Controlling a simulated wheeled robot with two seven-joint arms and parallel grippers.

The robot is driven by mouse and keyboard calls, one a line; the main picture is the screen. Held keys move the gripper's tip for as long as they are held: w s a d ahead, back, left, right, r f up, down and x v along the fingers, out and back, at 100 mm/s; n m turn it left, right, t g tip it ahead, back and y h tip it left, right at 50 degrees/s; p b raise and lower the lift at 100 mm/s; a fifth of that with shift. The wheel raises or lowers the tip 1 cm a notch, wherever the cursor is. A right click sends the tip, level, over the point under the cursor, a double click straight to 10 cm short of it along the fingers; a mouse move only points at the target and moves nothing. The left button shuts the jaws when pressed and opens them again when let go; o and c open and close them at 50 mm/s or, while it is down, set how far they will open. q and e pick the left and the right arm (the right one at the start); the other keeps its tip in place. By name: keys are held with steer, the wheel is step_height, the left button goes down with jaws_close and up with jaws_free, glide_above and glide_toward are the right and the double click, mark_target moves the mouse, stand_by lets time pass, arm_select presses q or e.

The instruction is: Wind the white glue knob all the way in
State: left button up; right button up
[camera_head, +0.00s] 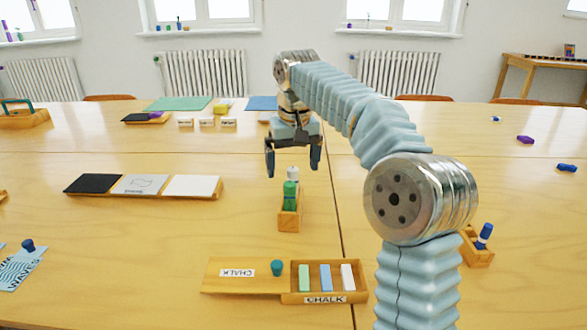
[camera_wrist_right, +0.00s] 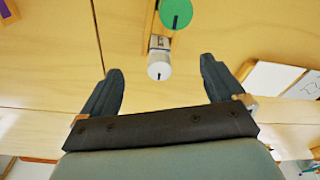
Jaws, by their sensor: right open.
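The white glue knob (camera_head: 292,172) tops a stick at the far end of a small wooden holder (camera_head: 289,222) in the head view. A green glue stick (camera_head: 290,196) stands in front of it and partly hides it. My right gripper (camera_head: 292,169) is open, pointing down, just beyond or above the white knob. In the right wrist view the white knob (camera_wrist_right: 159,68) lies between the open fingertips of the right gripper (camera_wrist_right: 161,68), not visibly touched; a dark line marks its top. The green knob (camera_wrist_right: 176,13) is just beyond it. My left gripper is not in view.
A chalk box (camera_head: 325,297) with its lid stands in front. A board with black, grey and white panels (camera_head: 142,187) lies left. A blue glue stick in a wooden holder (camera_head: 477,258) is at right.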

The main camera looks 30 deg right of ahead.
steer(key=shift+r, duration=3)
